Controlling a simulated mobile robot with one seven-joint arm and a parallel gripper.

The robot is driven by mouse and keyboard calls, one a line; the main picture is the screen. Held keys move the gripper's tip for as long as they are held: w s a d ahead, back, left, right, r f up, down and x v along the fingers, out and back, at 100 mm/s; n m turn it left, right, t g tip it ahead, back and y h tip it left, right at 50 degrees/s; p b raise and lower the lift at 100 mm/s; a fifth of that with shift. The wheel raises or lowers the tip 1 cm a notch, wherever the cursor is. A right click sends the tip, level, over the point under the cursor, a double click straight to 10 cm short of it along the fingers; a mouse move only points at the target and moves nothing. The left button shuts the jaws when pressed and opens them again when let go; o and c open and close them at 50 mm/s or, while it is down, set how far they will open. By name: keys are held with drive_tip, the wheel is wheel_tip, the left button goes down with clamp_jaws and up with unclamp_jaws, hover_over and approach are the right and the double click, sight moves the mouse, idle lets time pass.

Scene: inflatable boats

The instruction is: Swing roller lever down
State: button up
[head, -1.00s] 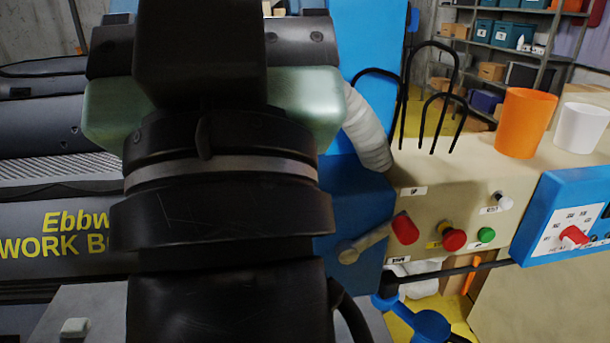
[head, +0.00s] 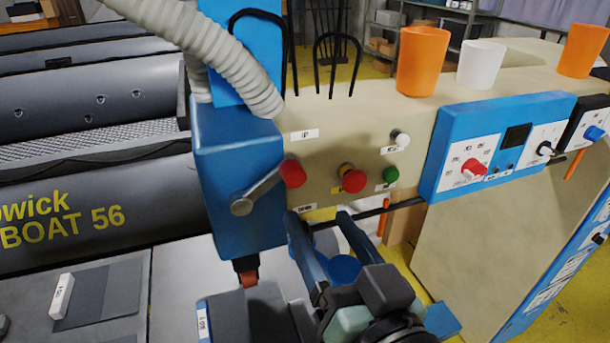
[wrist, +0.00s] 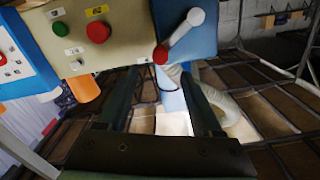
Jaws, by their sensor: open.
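The roller lever (head: 262,191) is a grey arm on the side of a blue box, with a red knob (head: 292,173) at its end. It slants up to the right from its pivot, with the knob between the UP label (head: 304,134) and the DOWN label (head: 304,208). My gripper (head: 321,218) is open, just below and right of the knob in the head view. In the wrist view, which looks upside down, the knob (wrist: 161,54) appears between the open fingers (wrist: 157,73), just past their tips. I see no contact.
A red button (head: 353,180), a green button (head: 391,174) and a white-tipped knob (head: 401,139) sit right of the lever on the beige panel. A ribbed hose (head: 205,40) hangs above. Cups stand on top. A black bar (head: 400,205) runs below the panel.

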sight(296, 179)
drive_tip(key=p+x, duration=0.3)
drive_tip(key=x, duration=0.6)
drive_tip(key=shift+w+a+r+p, duration=0.1)
drive_tip(key=shift+w+a+p, duration=0.1)
drive_tip(key=shift+w+p, duration=0.15)
drive_tip(key=shift+w+a, duration=0.15)
drive_tip(key=shift+w, duration=0.4)
drive_tip(key=shift+c, duration=0.4)
drive_tip(key=c, duration=0.9)
clamp_jaws()
drive_tip(key=shift+f, duration=0.3)
